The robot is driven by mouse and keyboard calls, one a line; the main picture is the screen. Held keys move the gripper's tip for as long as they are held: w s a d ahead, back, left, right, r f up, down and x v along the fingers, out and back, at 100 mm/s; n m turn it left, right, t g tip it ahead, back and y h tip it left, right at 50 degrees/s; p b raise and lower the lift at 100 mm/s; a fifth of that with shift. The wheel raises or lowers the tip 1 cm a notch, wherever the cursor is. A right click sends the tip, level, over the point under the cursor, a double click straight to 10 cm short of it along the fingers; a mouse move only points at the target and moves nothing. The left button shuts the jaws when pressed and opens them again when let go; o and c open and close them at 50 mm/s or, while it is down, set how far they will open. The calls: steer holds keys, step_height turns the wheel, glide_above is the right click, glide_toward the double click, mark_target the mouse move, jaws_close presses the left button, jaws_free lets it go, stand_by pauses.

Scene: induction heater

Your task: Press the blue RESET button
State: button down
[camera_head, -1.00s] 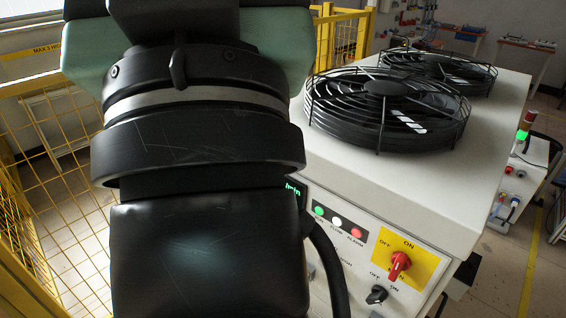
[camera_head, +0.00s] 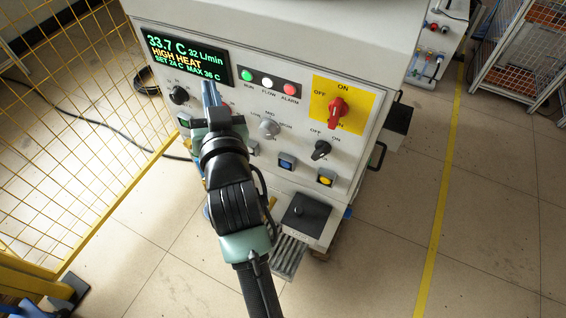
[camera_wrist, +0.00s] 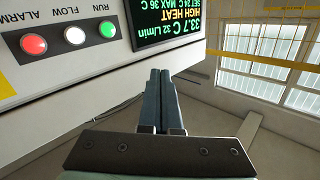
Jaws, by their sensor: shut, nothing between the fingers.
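A blue button (camera_head: 287,161) in a square frame sits low on the machine's front panel in the head view, left of a yellow button (camera_head: 326,178). Its label is too small to read. My gripper (camera_head: 209,90) is shut and empty, its fingers upright in front of the panel just below the display (camera_head: 185,58). It is up and left of the blue button and apart from it. In the wrist view the shut fingers (camera_wrist: 158,82) point toward the display's edge; the blue button is not in that view.
The panel also bears a red rotary switch (camera_head: 338,112) on a yellow plate, a black OFF/ON knob (camera_head: 321,150), a grey selector (camera_head: 269,128) and three lamps. A black box (camera_head: 305,212) juts out below. Yellow mesh fencing (camera_head: 75,120) stands left. Floor at right is clear.

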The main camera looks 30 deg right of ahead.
mark_target(286, 163)
steer(key=s+d+f+g+b, duration=0.1)
steer(key=s+f, duration=0.3)
steer(key=f, duration=1.1)
steer(key=s+d+f+m+g+b, duration=0.1)
steer(key=s+d+f+g, duration=0.2)
steer(key=f, duration=1.2)
steer(key=shift+s+d+m+g+b, duration=0.2)
steer(key=shift+s+m+g+b, duration=0.1)
steer(key=shift+s+g, duration=0.6)
steer(key=w+d+b, duration=0.5)
steer(key=d+b, duration=0.1)
steer(key=d, duration=0.1)
steer(key=shift+w, duration=0.15)
steer(key=shift+w+d, duration=0.25)
steer(key=shift+d, duration=0.05)
